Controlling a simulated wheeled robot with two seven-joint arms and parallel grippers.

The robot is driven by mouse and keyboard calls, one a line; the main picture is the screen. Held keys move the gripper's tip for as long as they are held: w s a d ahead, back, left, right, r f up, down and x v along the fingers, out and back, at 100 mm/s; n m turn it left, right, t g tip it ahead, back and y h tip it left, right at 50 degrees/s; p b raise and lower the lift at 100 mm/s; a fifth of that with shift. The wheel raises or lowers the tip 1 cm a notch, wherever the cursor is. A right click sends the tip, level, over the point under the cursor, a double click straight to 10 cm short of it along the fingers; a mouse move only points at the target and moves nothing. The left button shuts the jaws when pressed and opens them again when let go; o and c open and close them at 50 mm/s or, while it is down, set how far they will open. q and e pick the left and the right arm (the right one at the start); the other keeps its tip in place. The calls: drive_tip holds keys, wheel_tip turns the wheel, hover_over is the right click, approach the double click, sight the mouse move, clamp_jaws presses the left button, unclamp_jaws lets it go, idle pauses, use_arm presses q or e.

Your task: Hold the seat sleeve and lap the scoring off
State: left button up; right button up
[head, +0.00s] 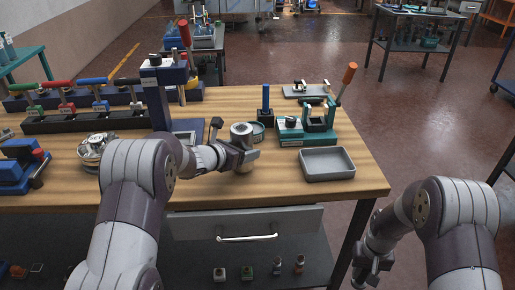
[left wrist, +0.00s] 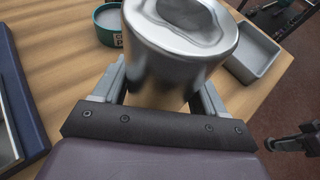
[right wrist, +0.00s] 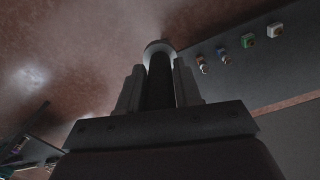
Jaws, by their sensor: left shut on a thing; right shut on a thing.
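The seat sleeve, a shiny metal cylinder (head: 242,134), is upright at the table's front middle in the head view. My left gripper (head: 246,155) is shut around it. In the left wrist view the sleeve (left wrist: 178,45) fills the space between the fingers, and its top shows a wavy, reflective hollow. Whether its base touches the table is hidden. My right gripper (head: 370,266) is low, off the table's right front corner. It is shut on a dark cylindrical tool (right wrist: 160,80) with a paler rim, seen in the right wrist view; the tool's far end is unclear.
A round teal tin (left wrist: 108,24) stands just behind the sleeve. An empty grey tray (head: 327,164) is to its right, with a teal lever fixture (head: 305,124) behind. A blue press (head: 160,95) stands left. Several small parts lie on the lower shelf (head: 200,255).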

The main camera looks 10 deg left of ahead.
sight(362, 277)
use_arm(q)
drive_tip(key=shift+w+d+r, duration=0.15)
drive_tip(key=shift+d+r, duration=0.1)
use_arm(e)
drive_tip(key=shift+d, duration=0.1)
drive_tip(key=shift+w, duration=0.1)
drive_tip(key=shift+f, duration=0.1)
use_arm(q)
drive_tip(key=shift+f+b, duration=0.25)
drive_tip(key=shift+b, duration=0.4)
use_arm(e)
drive_tip(key=shift+f, duration=0.6)
use_arm(q)
drive_tip(key=shift+f+b, duration=0.5)
drive_tip(key=shift+b, duration=0.2)
use_arm(e)
drive_tip(key=shift+f, duration=0.7)
use_arm(q)
drive_tip(key=shift+f+b, duration=0.25)
drive_tip(key=shift+b, duration=0.1)
use_arm(e)
drive_tip(key=shift+f, duration=0.3)
use_arm(q)
drive_tip(key=o, duration=1.2)
